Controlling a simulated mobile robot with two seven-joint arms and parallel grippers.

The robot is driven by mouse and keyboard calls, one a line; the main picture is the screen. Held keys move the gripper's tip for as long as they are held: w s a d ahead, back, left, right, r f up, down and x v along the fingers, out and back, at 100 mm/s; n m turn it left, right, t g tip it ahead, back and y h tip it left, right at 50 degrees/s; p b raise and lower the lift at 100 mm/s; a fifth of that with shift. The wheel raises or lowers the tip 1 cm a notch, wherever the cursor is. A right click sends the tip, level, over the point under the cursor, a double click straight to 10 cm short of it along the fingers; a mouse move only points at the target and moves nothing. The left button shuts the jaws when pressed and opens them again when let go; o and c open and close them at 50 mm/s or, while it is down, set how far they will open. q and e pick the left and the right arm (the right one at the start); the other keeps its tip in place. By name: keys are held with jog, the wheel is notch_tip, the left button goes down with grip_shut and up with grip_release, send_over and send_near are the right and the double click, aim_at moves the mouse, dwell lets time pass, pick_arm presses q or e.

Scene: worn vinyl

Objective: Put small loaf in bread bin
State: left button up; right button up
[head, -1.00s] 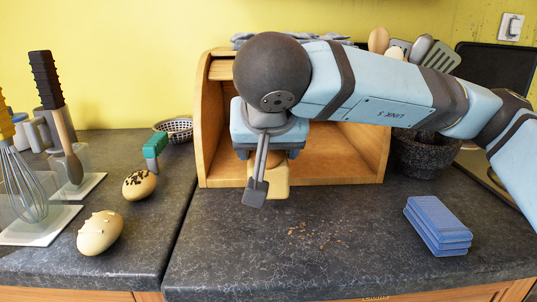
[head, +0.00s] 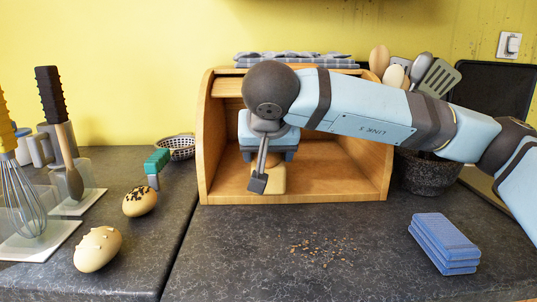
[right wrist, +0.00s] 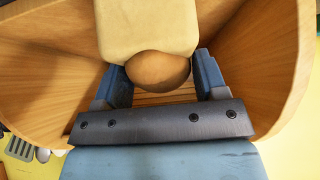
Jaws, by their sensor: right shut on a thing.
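The wooden bread bin (head: 205,150) stands open against the wall in the head view, its mouth facing me. My right gripper (head: 270,158) points into its mouth, largely hidden behind its own wrist. It is shut on a tan loaf (head: 268,180), which shows below the wrist inside the bin's opening, over its floor. In the right wrist view the two fingers (right wrist: 160,84) sit either side of the loaf's rounded brown part (right wrist: 158,70), with a pale, blocky part beyond. Whether the loaf touches the bin floor I cannot tell. My left gripper is out of view.
A blue sponge stack (head: 443,243) lies right. Crumbs (head: 320,248) lie before the bin. A dark utensil bowl (head: 428,172) stands right of the bin.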

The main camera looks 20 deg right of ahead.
jog(key=shift+w+d+f+p, duration=0.15)
jog(key=shift+w+d, duration=0.15)
jog(key=shift+w, duration=0.7)
jog(key=shift+w+d+p, duration=0.1)
jog(key=shift+w+d, duration=0.2)
jog(key=shift+w, duration=0.7)
jog(key=shift+w+d+f+p, duration=0.15)
jog(key=shift+w+d, duration=0.15)
jog(key=shift+w, duration=0.7)
jog(key=shift+w+d+p, duration=0.15)
jog(key=shift+w+d, duration=0.05)
jog(key=shift+w, duration=0.45)
jog(key=shift+w+d+p, duration=0.15)
jog(key=shift+w, duration=0.45)
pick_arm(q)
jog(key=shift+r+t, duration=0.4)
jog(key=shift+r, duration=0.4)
pick_arm(e)
jog(key=shift+f, duration=0.55)
pick_arm(q)
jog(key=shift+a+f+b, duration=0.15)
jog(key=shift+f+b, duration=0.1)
jog(key=shift+b, duration=0.05)
pick_arm(e)
jog(key=shift+f, duration=0.25)
jog(key=o, duration=1)
jog(key=shift+c, duration=0.2)
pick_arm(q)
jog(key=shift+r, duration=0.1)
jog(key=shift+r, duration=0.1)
